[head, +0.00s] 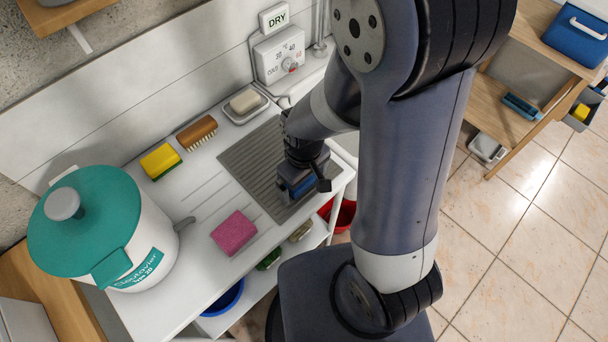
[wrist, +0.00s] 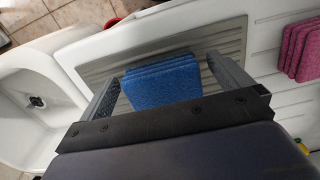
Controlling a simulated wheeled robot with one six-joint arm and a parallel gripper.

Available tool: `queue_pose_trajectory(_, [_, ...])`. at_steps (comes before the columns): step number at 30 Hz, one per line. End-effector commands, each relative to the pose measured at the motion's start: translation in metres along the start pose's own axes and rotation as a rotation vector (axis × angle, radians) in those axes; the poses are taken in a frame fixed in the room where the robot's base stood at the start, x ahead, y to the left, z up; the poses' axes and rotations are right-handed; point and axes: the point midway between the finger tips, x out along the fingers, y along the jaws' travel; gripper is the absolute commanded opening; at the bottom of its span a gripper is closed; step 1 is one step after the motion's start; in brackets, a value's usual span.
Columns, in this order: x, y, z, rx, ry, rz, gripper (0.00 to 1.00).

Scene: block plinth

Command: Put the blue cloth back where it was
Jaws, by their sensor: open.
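The blue cloth (wrist: 162,82) is a folded, layered pad on the grey ribbed mat (wrist: 235,40) of the white counter. In the head view the cloth (head: 299,188) is mostly hidden under my gripper (head: 304,182). My gripper (wrist: 162,72) is open, with one finger on each side of the cloth in the wrist view. I cannot tell whether the fingers touch it. The mat also shows in the head view (head: 250,165).
A pink cloth (head: 234,232) lies left of the mat. A yellow sponge (head: 160,161), a brush (head: 196,132) and a soap dish (head: 246,106) line the back. A teal-lidded pot (head: 135,240) stands left. A white basin (wrist: 35,105) adjoins the mat.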

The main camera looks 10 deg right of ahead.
Motion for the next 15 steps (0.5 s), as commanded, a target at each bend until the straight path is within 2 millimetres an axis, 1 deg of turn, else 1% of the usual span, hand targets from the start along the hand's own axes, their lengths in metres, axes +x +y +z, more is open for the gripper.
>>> queue_pose_trajectory(5, [-0.011,0.0,-0.001,0.0,0.003,0.001,0.98])
queue_pose_trajectory(8, [-0.025,0.0,-0.001,0.0,0.005,0.002,0.98])
queue_pose_trajectory(15, [-0.069,0.0,-0.001,0.0,0.007,0.002,0.98])
